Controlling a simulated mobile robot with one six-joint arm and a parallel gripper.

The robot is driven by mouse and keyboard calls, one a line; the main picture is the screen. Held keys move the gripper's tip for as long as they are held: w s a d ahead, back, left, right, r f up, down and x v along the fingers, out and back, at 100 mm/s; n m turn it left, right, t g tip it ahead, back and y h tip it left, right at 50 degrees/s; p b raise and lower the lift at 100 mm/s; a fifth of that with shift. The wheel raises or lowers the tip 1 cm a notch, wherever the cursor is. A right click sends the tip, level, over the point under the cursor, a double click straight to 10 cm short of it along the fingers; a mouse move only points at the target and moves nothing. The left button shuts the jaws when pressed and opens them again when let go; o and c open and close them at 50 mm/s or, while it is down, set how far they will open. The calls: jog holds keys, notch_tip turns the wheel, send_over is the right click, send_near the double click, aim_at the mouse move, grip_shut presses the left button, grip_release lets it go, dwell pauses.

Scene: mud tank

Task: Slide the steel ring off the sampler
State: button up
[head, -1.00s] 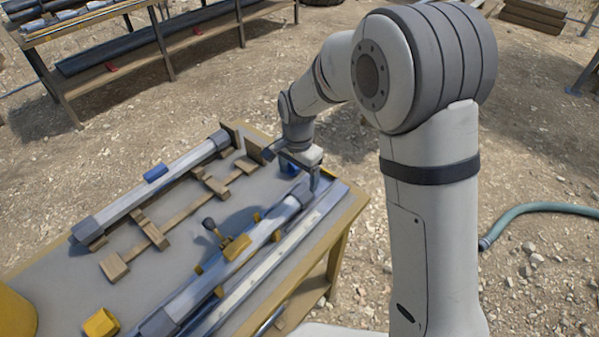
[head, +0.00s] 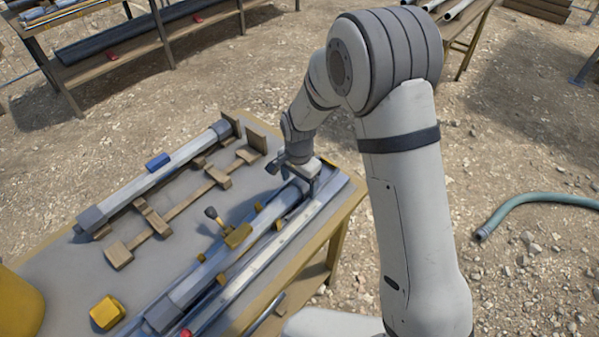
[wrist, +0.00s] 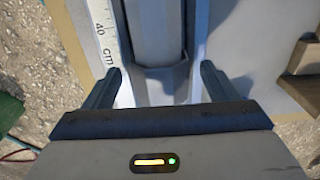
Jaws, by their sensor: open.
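The sampler (head: 205,272), a long grey tube with a yellow clamp (head: 238,236) and dark knob, lies along the near side of the bench. Its far end is partly hidden by my gripper (head: 308,180). In the wrist view, the tube (wrist: 155,30) ends in a wider, faceted grey collar (wrist: 165,80). The collar lies between my open fingers (wrist: 158,76), with a visible gap on each side. I cannot tell for certain whether this collar is the steel ring. My gripper is empty.
A second tube (head: 155,180) with a blue block (head: 158,162) rests on wooden supports. A measuring strip (wrist: 103,40) runs beside the sampler. A yellow block (head: 106,312) sits at the bench's near left. A green hose (head: 535,198) lies on the gravel at right.

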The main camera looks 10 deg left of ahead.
jog(key=shift+f, duration=0.15)
jog(key=c, duration=1.3)
